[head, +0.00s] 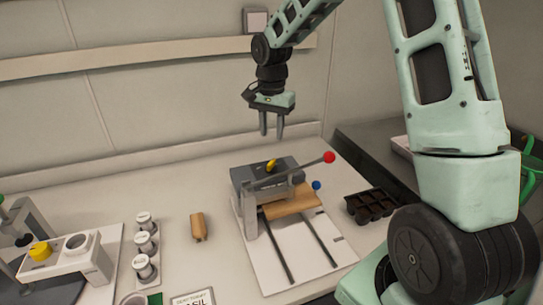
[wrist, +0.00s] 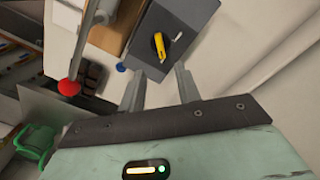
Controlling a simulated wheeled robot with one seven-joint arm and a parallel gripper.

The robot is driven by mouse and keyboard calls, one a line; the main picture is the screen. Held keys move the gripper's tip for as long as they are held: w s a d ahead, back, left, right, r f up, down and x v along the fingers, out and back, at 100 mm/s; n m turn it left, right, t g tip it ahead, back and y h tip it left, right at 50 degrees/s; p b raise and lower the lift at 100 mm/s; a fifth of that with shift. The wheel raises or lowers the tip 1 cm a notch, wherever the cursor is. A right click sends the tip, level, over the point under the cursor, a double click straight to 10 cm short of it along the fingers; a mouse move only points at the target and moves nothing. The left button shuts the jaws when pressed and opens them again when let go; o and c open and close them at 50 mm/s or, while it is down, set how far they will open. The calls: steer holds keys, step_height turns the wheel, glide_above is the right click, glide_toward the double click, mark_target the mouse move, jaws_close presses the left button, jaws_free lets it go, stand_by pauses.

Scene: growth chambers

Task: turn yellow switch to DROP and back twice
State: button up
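The yellow switch (head: 271,163) sits on top of a dark grey box (head: 248,174) at the back of a white press-like fixture. In the wrist view the yellow switch (wrist: 160,46) is a bar on a black round dial, on the grey box (wrist: 185,20). No DROP label is readable. My gripper (head: 272,137) hangs above and behind the box, fingers pointing down, apart from the switch. In the wrist view my gripper (wrist: 160,78) shows two spread fingers with nothing between them; the switch lies beyond their tips.
A lever with a red ball (head: 329,157) rises right of the switch; a blue knob (head: 317,185) is near.

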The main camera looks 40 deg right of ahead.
mark_target(271, 162)
step_height(271, 162, down, 10)
steer(key=shift+a+r+p, duration=0.1)
steer(key=shift+p, duration=0.75)
jaws_close()
